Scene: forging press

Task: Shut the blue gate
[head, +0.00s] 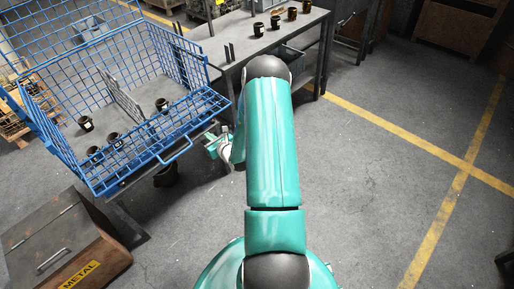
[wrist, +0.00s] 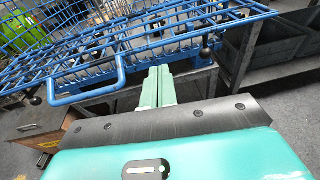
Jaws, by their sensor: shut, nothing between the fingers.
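The blue gate (head: 160,133) is the wire front panel of a blue wire basket (head: 40,115). It leans outward, open, with a loop handle (head: 176,151) on its outer edge. In the wrist view the gate (wrist: 165,32) spans the top of the picture, and its handle (wrist: 92,88) is left of my fingers. My gripper (wrist: 158,82) is shut and empty, its pale green fingertips close to the gate's near edge. I cannot tell whether they touch. In the head view my gripper (head: 217,143) is partly hidden by my arm, near the gate's right end.
Several dark cups (head: 112,138) stand inside the basket. More stand on a grey table (head: 240,48) behind. A wooden box labelled METAL (head: 75,255) is at the lower left. Dark bins (wrist: 275,45) show at right in the wrist view. The floor at right (head: 390,160) is clear.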

